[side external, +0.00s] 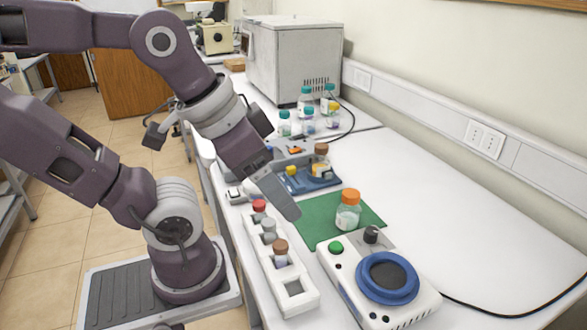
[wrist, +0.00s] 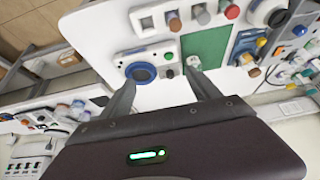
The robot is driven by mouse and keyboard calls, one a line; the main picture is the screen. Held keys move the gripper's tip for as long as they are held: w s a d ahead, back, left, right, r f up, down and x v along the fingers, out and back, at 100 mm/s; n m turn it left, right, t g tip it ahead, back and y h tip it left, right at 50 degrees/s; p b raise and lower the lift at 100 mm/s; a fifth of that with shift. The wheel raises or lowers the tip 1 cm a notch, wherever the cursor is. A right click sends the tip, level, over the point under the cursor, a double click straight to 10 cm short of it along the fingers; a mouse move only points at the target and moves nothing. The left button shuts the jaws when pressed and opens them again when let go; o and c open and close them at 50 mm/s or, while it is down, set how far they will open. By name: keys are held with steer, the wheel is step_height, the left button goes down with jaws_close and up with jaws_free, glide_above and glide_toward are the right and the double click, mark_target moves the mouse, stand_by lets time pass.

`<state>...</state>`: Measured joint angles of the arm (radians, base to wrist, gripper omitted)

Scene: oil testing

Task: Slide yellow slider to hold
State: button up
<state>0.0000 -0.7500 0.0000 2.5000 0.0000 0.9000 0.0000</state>
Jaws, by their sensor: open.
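A small yellow part (side external: 291,171), which looks like the yellow slider, sits on a blue device (side external: 310,181) on the bench, behind my gripper in the side view. In the wrist view a small yellow spot (wrist: 262,42) shows near the right, by a blue-and-white device. The slider's exact position on its track is too small to tell. My gripper (side external: 286,208) is above the bench, in front of the blue device and over the area by the tube rack. In the wrist view my gripper (wrist: 160,78) has its two fingers spread with nothing between them.
A white rack (side external: 290,288) with capped vials stands front left. An orange-capped bottle (side external: 348,211) stands on a green mat (side external: 315,217). A white stirrer with a blue ring (side external: 388,278) is front right. Several bottles (side external: 307,108) stand behind.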

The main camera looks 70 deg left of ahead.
stand_by(0.3)
steer(key=shift+w+a+r, duration=0.1)
steer(key=shift+w, duration=0.15)
steer(key=c, duration=0.4)
steer(key=w+a+n, duration=0.1)
steer(key=w, duration=0.1)
steer(key=w+a+r+n+g, duration=0.1)
steer(key=w+a+n, duration=0.1)
steer(key=w, duration=0.1)
steer(key=w+a+n, duration=0.1)
steer(key=w, duration=0.1)
steer(key=shift+w+a+r+n+y, duration=0.15)
steer(key=shift+a+r+n+y, duration=0.15)
steer(key=shift+a, duration=0.05)
steer(key=shift+c, duration=0.8)
steer(key=n+g, duration=0.5)
steer(key=n, duration=0.8)
glide_above(291, 167)
steer(key=f, duration=1.4)
steer(key=shift+d, duration=0.3)
steer(key=f, duration=0.6)
steer(key=shift+a+f, duration=0.25)
steer(key=shift+f, duration=0.5)
